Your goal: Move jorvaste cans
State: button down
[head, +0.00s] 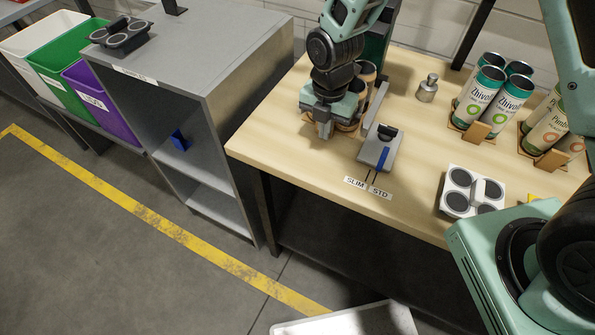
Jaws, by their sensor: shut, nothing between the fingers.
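No can label in view reads jorvaste. Brown-topped cans (366,70) stand at the back of the wooden table, partly hidden behind my gripper and arm, and their labels do not show. Teal-and-white cans (480,95) marked "Zhivo..." stand in a group at the back right. My gripper (325,129) points down at the table's left part, in front of the brown-topped cans. Its fingers are together and hold nothing.
A grey device (380,147) with a blue lever stands by "SLIM" and "STD" labels. A white four-cup holder (472,192) sits near the front edge; a dark one (122,34) is on the grey cabinet (205,45). A metal weight (428,88) stands behind. White, green (58,52) and purple bins are left.

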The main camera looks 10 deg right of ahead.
jog(key=w+d, duration=0.1)
jog(key=w, duration=0.1)
jog(key=w+d, duration=0.1)
jog(key=d, duration=0.1)
jog(key=w+d+p, duration=0.1)
jog(key=w, duration=0.1)
jog(key=shift+w+d, duration=0.25)
jog(key=shift+w, duration=0.1)
